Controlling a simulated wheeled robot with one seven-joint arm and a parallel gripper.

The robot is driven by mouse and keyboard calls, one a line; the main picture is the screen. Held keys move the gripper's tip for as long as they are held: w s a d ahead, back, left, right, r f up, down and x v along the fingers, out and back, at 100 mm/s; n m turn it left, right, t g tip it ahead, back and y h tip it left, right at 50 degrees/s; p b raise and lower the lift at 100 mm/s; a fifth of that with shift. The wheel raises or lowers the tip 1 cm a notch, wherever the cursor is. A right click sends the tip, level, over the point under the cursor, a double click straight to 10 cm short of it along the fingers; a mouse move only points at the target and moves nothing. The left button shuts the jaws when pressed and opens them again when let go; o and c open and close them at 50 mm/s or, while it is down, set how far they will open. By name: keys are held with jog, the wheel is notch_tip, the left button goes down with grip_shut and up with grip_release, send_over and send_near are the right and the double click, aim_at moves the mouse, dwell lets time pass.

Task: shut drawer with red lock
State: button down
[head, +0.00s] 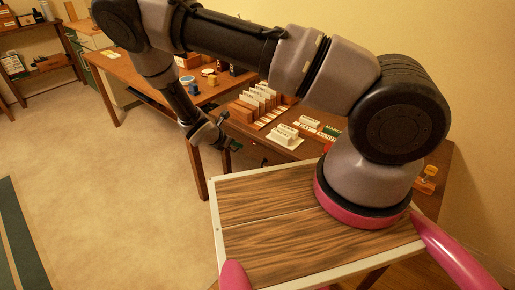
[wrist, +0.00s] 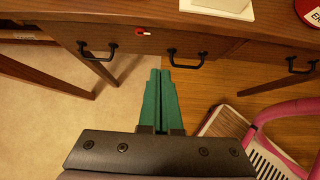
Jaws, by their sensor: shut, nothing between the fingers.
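A small red lock (wrist: 143,31) with a pale part beside it shows on the desk's front in the wrist view. A dark handle (wrist: 97,52) is to its left and another dark handle (wrist: 185,60) is to its right. The drawer front (wrist: 120,38) around the lock is brown wood; I cannot tell how far it stands out. My gripper (wrist: 160,72) has green fingers, pressed together and empty. Their tips appear just below the lock, between the two handles, with no clear contact. In the head view my gripper (head: 236,146) is at the desk's front edge.
The desk top (head: 232,137) holds card racks (head: 258,104), a white block calendar (head: 285,135) and small signs. A third handle (wrist: 300,68) is further right. Open floor (head: 110,190) lies left of the desk. My own base is at lower right in the wrist view.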

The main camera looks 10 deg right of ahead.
jog(key=x, duration=0.4)
jog(key=d+r+x, duration=0.1)
jog(key=x, duration=0.7)
jog(key=shift+w+d+r, duration=0.25)
jog(key=shift+w+r, duration=0.05)
jog(key=shift+w, duration=0.15)
jog(key=shift+w+d, duration=0.3)
jog(key=shift+d, duration=0.05)
